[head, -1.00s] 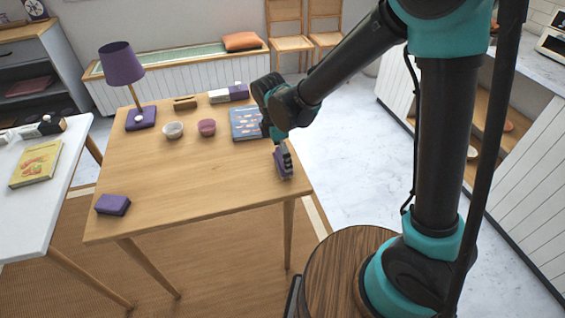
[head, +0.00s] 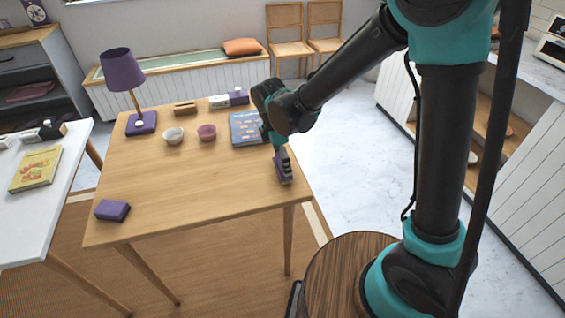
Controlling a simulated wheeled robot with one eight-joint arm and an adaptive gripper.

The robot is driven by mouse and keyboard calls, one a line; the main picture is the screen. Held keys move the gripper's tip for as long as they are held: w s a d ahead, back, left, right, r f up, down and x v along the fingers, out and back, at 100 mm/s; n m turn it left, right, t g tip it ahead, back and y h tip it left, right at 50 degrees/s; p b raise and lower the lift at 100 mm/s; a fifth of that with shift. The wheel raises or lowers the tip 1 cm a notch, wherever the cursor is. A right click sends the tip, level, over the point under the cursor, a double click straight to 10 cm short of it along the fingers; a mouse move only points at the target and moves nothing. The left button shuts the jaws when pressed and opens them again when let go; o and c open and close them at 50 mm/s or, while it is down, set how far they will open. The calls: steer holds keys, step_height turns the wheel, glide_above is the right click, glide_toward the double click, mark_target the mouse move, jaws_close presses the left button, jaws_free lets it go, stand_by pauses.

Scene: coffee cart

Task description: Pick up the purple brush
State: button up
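A small purple thing, which looks like the purple brush (head: 279,168), is at the right edge of the wooden table (head: 200,185). My gripper (head: 285,177) points down right at it, and dark fingers cover much of it. I cannot tell whether the fingers are shut on it or only around it. I also cannot tell whether it touches the tabletop.
A purple block (head: 112,210) lies at the table's front left corner. A purple lamp (head: 122,70), a white bowl (head: 173,136), a pink bowl (head: 207,132) and a blue book (head: 246,128) stand farther back. The table's middle is clear.

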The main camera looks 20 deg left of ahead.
step_height(320, 180, up, 20)
steer(key=shift+f, duration=0.15)
stand_by(0.3)
